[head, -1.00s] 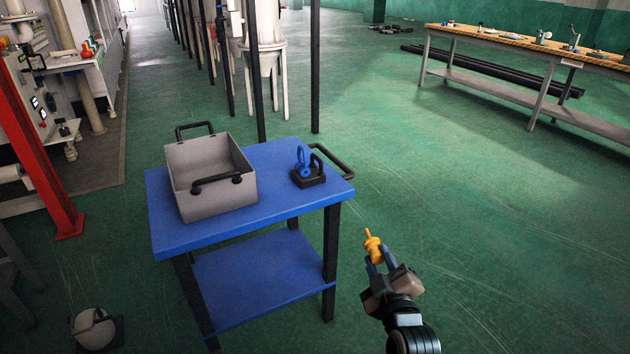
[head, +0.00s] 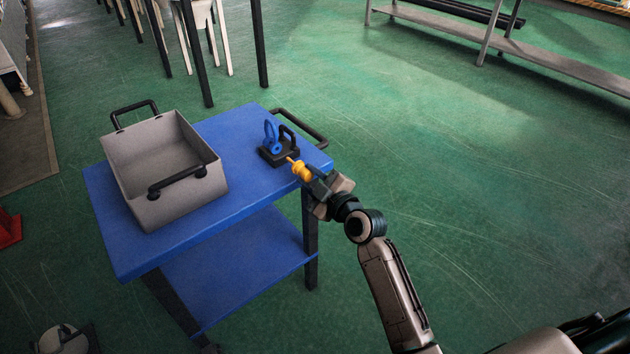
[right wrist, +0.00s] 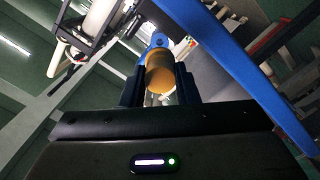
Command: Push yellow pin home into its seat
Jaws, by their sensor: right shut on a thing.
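The yellow pin (head: 301,171) is held in my right gripper (head: 308,176), which is shut on it. The pin's thin tip points up and left toward a small black block (head: 279,154) on the blue cart. The block carries a blue ring-shaped piece (head: 270,138) and a black loop (head: 288,138). In the head view the tip is close to the block; I cannot tell if it touches. In the right wrist view the pin (right wrist: 160,75) sits between the two fingers, with blue ring material (right wrist: 158,40) beyond it. My left gripper is not in view.
The blue cart (head: 240,185) has a black handle (head: 300,127) on its right end. A grey bin (head: 150,205) with black handles takes up its left part. Cart top between bin and block is bare. Green floor lies open to the right.

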